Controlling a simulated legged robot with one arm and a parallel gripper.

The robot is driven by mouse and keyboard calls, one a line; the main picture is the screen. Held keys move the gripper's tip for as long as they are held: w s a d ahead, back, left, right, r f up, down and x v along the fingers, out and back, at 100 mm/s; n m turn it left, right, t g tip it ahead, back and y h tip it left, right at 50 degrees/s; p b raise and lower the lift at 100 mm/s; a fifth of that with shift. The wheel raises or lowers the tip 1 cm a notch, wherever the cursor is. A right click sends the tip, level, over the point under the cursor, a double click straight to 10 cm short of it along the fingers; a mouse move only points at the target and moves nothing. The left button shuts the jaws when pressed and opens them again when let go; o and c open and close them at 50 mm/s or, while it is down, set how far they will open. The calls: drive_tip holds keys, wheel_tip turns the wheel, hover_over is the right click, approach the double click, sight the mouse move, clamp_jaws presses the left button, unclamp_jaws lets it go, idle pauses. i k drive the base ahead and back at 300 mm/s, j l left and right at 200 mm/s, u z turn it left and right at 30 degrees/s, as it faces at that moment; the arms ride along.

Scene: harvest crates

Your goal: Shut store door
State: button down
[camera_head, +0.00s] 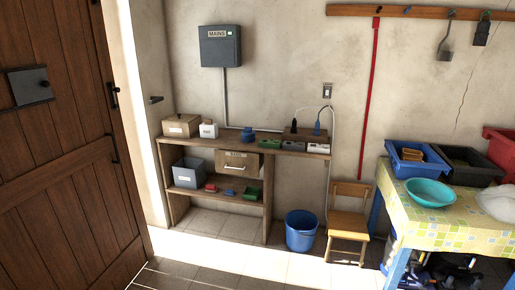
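The store door (60,190) is brown planked wood and fills the left side of the view. A dark metal lock plate with a knob (30,85) sits on its face. A black latch (113,95) and a slim vertical pull handle (114,150) are near its right edge. A pale wall return (146,110) stands to the right of that edge, with a small dark metal fitting (155,99) on it. The door appears to stand ajar, but how far cannot be told. My gripper is not in view.
A wooden shelf unit (268,200) with boxes stands against the back wall. A blue bucket (301,232) and a small wooden chair (348,225) stand beside it. A table with a checked cloth (455,230) is at right. Tiled floor (210,262) in front is clear.

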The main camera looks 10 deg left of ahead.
sight(72, 217)
drive_tip(key=i+u, duration=0.3)
drive_tip(key=u, duration=0.15)
drive_tip(key=i+u, duration=0.4)
drive_tip(key=i+l+u, duration=0.15)
drive_tip(key=u, duration=0.3)
drive_tip(key=i+l+u, duration=0.25)
drive_tip(key=u, duration=0.15)
drive_tip(key=i+u, duration=0.15)
drive_tip(key=u, duration=0.25)
drive_tip(key=i+l+u, duration=0.15)
drive_tip(key=u, duration=0.25)
drive_tip(key=i+l+u, duration=0.1)
drive_tip(key=u, duration=0.3)
drive_tip(key=i+l+u, duration=0.1)
drive_tip(key=l+u, duration=0.15)
drive_tip(key=u, duration=0.15)
drive_tip(key=i+l+u, duration=0.1)
drive_tip(key=l+u, duration=0.15)
drive_tip(key=u, duration=0.15)
drive_tip(key=i+l+u, duration=0.2)
drive_tip(key=l+u, duration=1.2)
drive_tip(key=l, duration=0.2)
drive_tip(key=i+l, duration=0.05)
